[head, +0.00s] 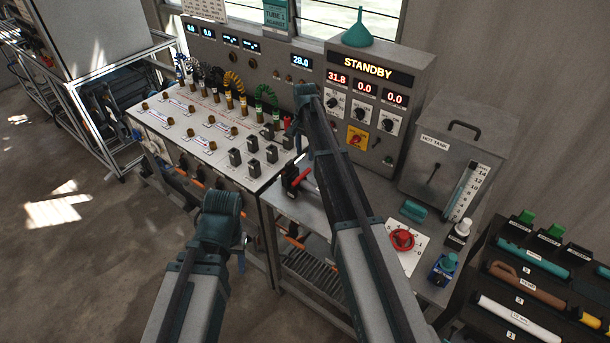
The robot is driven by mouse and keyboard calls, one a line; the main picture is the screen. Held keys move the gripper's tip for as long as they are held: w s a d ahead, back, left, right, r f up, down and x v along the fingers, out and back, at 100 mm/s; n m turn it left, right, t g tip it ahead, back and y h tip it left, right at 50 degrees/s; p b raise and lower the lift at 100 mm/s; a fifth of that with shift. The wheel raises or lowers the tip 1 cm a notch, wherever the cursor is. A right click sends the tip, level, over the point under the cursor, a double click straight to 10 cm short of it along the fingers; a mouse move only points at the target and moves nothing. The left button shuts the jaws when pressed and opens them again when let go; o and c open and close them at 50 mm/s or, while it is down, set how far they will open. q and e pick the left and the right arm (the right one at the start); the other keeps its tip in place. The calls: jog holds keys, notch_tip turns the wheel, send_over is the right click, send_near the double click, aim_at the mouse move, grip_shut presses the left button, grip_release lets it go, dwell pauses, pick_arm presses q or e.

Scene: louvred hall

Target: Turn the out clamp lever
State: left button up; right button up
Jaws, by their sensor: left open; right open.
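A small dark clamp-like fitting with a red-handled lever (291,178) sits at the front of the bench, left of my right arm. I cannot read a label on it, so I cannot tell if it is the out clamp lever. My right gripper (306,97) is at the far end of my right arm, over the back of the panel; its fingers are hard to make out, and it holds nothing visible. My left gripper (240,252) is low in front of the bench, mostly hidden behind its own arm, apart from the bench controls.
A panel (157,117) with several coloured cables stands left. A grey console (385,83) reads STANDBY, with a teal funnel (358,30) on top. A hot tank (449,150), red knob (402,240) and blue bottle (443,268) stand right. A tool rack (482,282) is far right. Floor at left is open.

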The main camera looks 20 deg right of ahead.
aim_at(305, 172)
notch_tip(305, 172, down, 9)
jog(key=b, duration=0.7)
jog(key=shift+r+b, duration=0.1)
jog(key=shift+b, duration=0.2)
jog(key=shift+r, duration=0.1)
grip_shut()
dwell(0.7)
